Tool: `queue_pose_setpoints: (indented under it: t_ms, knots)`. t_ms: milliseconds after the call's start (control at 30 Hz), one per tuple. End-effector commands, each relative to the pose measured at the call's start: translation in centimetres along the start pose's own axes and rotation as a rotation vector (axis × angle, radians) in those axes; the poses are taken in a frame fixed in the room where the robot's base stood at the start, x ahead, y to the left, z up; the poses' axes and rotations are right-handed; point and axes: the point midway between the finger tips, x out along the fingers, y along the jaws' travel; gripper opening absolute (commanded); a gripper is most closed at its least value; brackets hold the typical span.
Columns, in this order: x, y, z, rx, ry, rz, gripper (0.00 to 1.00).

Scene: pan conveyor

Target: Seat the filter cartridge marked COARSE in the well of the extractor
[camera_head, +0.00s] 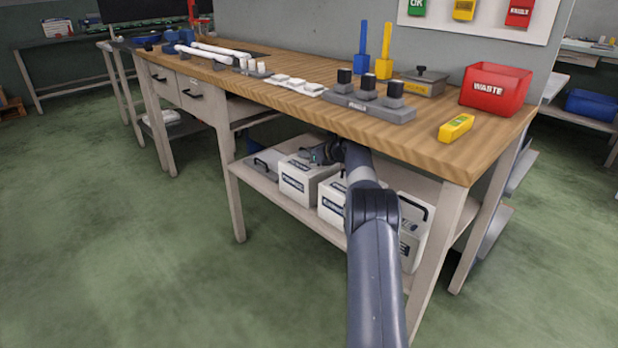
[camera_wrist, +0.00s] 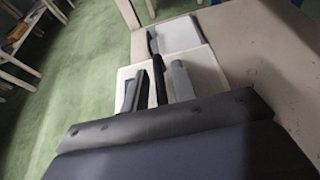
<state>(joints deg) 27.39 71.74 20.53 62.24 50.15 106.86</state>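Several white box-shaped cartridges with dark labels and handles stand on the shelf under the bench: one at left (camera_head: 298,180), one in the middle (camera_head: 330,205), one at right (camera_head: 413,240) partly behind my arm. I cannot read COARSE on any label. My gripper (camera_head: 328,154) is under the bench top, over the left white cartridge. In the wrist view its fingers (camera_wrist: 158,85) are apart, on either side of a black handle (camera_wrist: 155,62) on a white cartridge (camera_wrist: 207,72). A gap shows beside the handle. I cannot make out the extractor or its well.
The wooden bench top (camera_head: 270,90) hangs close above my gripper. A grey-white piece with a handle (camera_head: 265,162) lies at the shelf's left; bench legs (camera_head: 228,170) flank the opening. On top are a red WASTE bin (camera_head: 495,88) and a yellow level (camera_head: 456,128). The floor in front is clear.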

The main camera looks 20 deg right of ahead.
Motion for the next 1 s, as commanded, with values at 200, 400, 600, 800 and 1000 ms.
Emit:
queue_pose_setpoints:
  t_ms: [200,400,600,800,1000]
  knots:
    - [-0.02,0.0,0.01,0.0,0.0,0.0,0.08]
    - [-0.02,0.01,0.02,0.0,0.0,0.0,0.0]
    - [-0.03,0.0,0.02,0.0,0.0,0.0,0.0]
    - [-0.03,0.0,0.02,0.0,0.0,0.0,0.0]
    - [-0.03,0.0,0.02,0.0,0.0,0.0,0.0]
